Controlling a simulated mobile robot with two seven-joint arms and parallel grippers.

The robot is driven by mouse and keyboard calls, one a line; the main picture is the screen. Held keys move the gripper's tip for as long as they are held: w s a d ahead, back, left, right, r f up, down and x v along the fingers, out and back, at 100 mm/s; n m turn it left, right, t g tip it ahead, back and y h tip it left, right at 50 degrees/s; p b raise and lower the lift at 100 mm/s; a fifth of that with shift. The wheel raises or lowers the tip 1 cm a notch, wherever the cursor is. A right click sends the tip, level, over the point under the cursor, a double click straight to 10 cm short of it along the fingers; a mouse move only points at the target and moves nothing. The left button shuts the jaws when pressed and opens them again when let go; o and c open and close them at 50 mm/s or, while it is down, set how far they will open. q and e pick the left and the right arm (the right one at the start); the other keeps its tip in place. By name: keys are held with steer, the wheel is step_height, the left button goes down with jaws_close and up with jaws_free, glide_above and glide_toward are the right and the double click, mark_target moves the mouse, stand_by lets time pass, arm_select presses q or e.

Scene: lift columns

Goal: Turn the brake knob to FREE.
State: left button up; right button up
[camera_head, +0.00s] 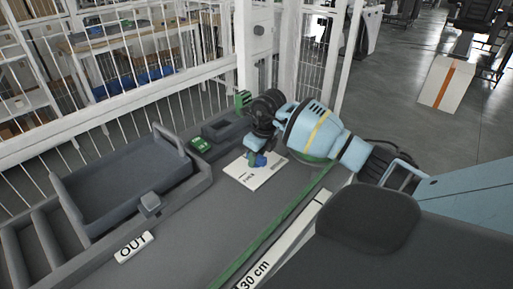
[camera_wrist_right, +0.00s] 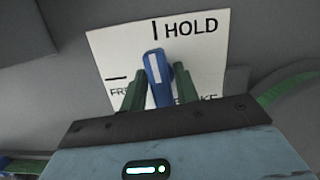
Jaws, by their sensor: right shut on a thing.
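The brake knob (camera_wrist_right: 153,68) is blue with a white stripe. It stands on a white label plate (camera_wrist_right: 110,55) marked HOLD at the top, FREE at the left and a partly hidden word ending in KE at the right. The stripe points up, close to the HOLD tick. My right gripper (camera_wrist_right: 155,85) is shut on the knob, with a green finger on each side. In the head view the right gripper (camera_head: 256,153) reaches down over the plate (camera_head: 262,179), and the blue knob (camera_head: 262,161) shows only partly. My left gripper is not in view.
A grey tray (camera_head: 115,185) with a raised handle lies to the left. A small grey block (camera_head: 150,204) stands near the OUT label (camera_head: 134,247). A green block (camera_head: 201,145) sits left of the plate. A white fence (camera_head: 170,88) runs behind. The grey surface in front is clear.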

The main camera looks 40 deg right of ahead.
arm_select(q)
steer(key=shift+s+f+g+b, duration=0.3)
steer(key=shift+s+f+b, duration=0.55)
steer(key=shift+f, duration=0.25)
arm_select(e)
steer(key=shift+f+n+y, duration=0.1)
steer(key=shift+n+y, duration=0.4)
steer(key=shift+n, duration=2.2)
steer(key=n+g+b, duration=0.1)
steer(key=n, duration=0.2)
steer(key=shift+f, duration=0.1)
steer(key=n+b, duration=0.1)
steer(key=n, duration=0.2)
steer(key=shift+y, duration=0.3)
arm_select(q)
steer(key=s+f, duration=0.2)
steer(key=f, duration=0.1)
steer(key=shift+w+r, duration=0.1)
arm_select(e)
steer(key=shift+g, duration=0.3)
